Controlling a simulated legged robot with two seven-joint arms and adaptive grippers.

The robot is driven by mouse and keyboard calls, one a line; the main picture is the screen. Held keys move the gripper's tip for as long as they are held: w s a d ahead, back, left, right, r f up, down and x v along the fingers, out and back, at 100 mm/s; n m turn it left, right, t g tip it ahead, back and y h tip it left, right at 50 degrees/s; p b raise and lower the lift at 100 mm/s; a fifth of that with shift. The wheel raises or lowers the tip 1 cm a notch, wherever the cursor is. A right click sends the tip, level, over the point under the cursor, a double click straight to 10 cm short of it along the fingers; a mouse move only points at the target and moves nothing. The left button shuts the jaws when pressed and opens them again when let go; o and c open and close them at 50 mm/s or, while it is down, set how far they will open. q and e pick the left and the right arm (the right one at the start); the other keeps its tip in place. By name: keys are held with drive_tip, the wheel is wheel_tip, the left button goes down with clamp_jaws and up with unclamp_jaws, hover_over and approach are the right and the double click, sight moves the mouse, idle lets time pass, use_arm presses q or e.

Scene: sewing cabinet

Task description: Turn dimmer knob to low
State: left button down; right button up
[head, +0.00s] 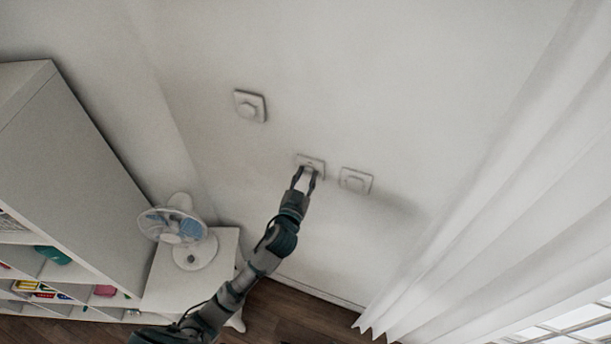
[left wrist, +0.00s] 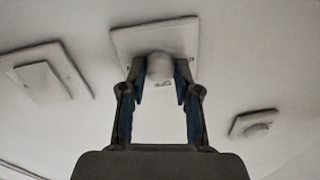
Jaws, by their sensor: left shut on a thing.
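A white dimmer knob (left wrist: 159,67) stands out from a square white wall plate (left wrist: 178,36), seen close in the left wrist view. The same plate shows in the middle of the wall in the head view (head: 317,160), partly hidden by my gripper. My left gripper (head: 305,180) reaches up to it, with one finger on each side of the knob. In the left wrist view, my left gripper's fingers (left wrist: 159,90) are closed around the knob. The knob's marking and turn angle are too blurred to tell. My right gripper is in neither view.
A flat switch plate (head: 356,181) sits close beside the held knob; another plate with a round knob (head: 250,106) is up and left. A fan (head: 180,227) stands on a white cabinet (head: 165,280) beside a shelf (head: 70,160). White curtains (head: 500,200) hang at right.

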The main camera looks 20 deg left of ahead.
use_arm(q)
drive_tip(key=shift+r, duration=0.1)
drive_tip(key=c, duration=0.8)
unclamp_jaws()
drive_tip(key=shift+c, duration=0.2)
drive_tip(key=shift+w, duration=0.15)
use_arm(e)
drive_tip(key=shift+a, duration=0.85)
use_arm(q)
drive_tip(key=s, duration=1.2)
drive_tip(key=shift+a+f, duration=0.2)
drive_tip(key=shift+f, duration=0.05)
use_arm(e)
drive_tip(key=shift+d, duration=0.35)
